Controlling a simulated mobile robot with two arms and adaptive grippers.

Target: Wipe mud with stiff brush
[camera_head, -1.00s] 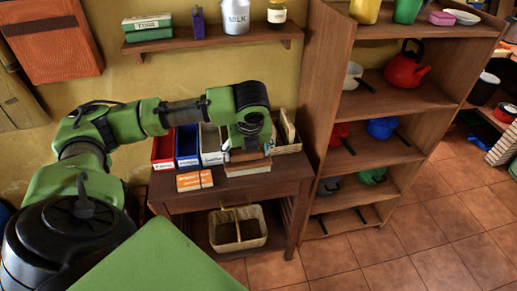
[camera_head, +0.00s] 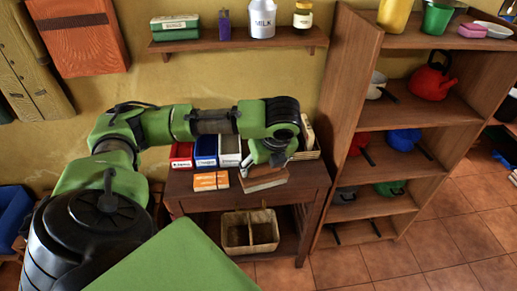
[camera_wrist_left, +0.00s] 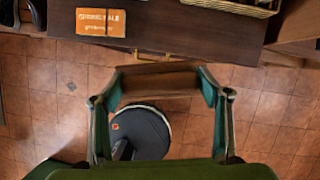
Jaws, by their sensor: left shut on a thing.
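My left gripper (camera_head: 266,165) is shut on a brown wooden block-like piece, which appears to be the stiff brush (camera_head: 264,182). In the left wrist view the brush (camera_wrist_left: 158,88) lies crosswise between the two fingers of the gripper (camera_wrist_left: 158,78). In that view it appears past the table's front edge, with tiled floor behind it. The bristles are not clear. I see no mud in these views. My right gripper is not in view.
A tall shelf (camera_head: 345,110) with kitchenware stands right. Tiled floor is free in front.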

